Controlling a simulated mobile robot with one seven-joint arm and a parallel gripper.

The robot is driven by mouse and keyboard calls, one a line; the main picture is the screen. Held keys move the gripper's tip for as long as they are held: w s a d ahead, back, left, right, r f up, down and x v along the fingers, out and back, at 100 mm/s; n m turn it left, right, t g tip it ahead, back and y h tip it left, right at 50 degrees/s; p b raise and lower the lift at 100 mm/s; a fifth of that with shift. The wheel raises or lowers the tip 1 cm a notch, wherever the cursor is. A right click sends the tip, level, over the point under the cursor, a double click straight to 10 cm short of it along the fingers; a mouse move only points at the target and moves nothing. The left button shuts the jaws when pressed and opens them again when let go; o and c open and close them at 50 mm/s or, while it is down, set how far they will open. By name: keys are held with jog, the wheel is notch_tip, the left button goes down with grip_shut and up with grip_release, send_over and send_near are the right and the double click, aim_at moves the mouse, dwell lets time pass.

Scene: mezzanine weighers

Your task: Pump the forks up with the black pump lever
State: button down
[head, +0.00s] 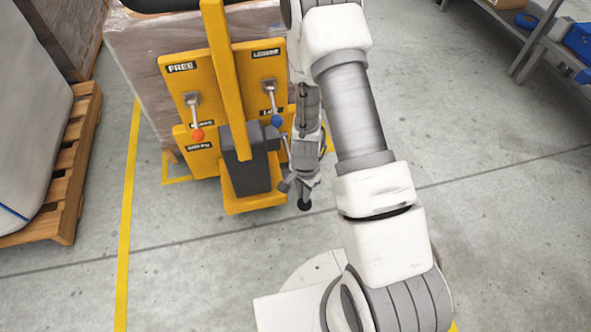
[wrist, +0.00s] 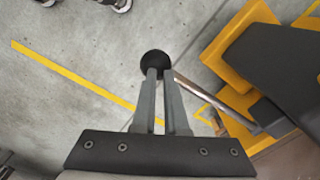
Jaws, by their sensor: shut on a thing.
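The yellow stacker (head: 235,85) stands at the upper middle of the head view, with a dark block (head: 247,172) low on its front. The black pump lever shows in the wrist view as a thin metal rod (wrist: 212,103) with a round black knob (wrist: 155,58). The rod runs from the knob to the dark block. My gripper (head: 302,190) is in front of the block, to its right. Its fingers (wrist: 160,75) are shut on the lever at the knob. The knob (head: 304,205) shows just below the fingers in the head view. The forks are not visible.
Two small levers, one with a red knob (head: 198,135) and one with a blue knob (head: 277,120), sit on the stacker's panels. A wooden pallet (head: 65,185) with a wrapped load is at left. Shelving (head: 530,40) stands at upper right. The floor at right is clear.

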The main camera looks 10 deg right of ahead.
jog(key=f+b, duration=0.1)
jog(key=f, duration=0.1)
jog(key=f+b, duration=0.2)
jog(key=f, duration=0.1)
jog(key=f+b, duration=0.2)
jog(key=shift+w+d+f, duration=0.1)
jog(key=shift+w+f, duration=0.1)
jog(key=shift+w, duration=0.05)
notch_tip(320, 180, up, 20)
jog(key=p, duration=1.5)
jog(key=shift+p, duration=0.35)
jog(key=shift+s, duration=0.1)
